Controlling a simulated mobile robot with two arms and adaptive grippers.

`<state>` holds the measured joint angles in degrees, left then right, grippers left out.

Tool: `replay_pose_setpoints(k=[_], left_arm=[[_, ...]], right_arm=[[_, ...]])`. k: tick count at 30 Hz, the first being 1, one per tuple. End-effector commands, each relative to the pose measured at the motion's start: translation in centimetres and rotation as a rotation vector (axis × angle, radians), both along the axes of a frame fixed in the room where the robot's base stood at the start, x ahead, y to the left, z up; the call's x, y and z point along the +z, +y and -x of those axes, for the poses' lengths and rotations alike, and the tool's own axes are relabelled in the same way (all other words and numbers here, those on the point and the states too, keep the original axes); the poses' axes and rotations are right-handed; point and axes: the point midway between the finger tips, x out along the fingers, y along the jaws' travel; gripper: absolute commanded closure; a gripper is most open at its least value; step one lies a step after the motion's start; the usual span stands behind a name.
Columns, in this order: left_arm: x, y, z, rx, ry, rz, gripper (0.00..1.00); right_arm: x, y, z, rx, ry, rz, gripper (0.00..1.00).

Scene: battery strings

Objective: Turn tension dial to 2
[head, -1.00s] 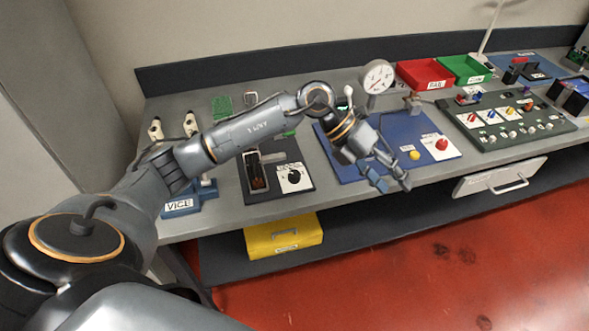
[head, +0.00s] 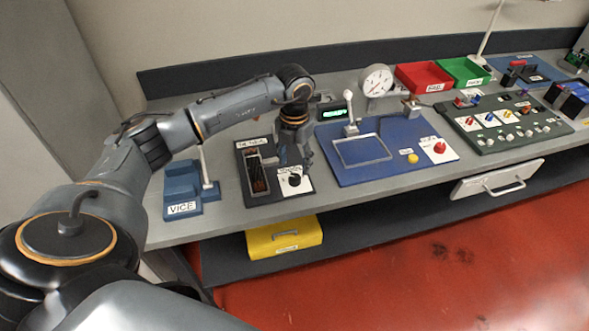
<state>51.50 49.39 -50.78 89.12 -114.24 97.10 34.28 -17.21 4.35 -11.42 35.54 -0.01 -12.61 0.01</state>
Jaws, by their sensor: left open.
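The tension dial (head: 294,180) is a round black knob on a small white plate (head: 303,186), at the right of a dark board (head: 262,200) on the bench. The number it points at is too small to read. My left gripper (head: 295,158) points down just above and behind the dial, open and empty, with its fingers spread to either side. I cannot tell exactly how high the fingertips are over the dial, but they look apart from it. My right gripper is not in view.
A slotted holder (head: 257,175) stands left of the dial. The blue vice (head: 184,186) is farther left. A blue board (head: 345,178) with an upright lever (head: 350,108) lies close on the right. A yellow case (head: 284,236) sits on the shelf below.

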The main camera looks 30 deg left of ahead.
Motion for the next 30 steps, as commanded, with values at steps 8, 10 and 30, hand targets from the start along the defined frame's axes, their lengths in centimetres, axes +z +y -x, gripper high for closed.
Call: replay_pose_setpoints(k=[8, 10, 30], left_arm=[[-4.1, 0.0, 0.0, 0.0, 0.001, 0.001, 0.47], [-4.7, 0.0, 0.0, 0.0, 0.001, 0.001, 0.47], [-5.1, 0.0, 0.0, -0.001, -0.001, 0.001, 1.0]], right_arm=[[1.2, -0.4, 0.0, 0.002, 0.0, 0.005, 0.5], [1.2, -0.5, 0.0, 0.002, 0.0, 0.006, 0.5], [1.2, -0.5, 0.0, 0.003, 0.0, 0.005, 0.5]])
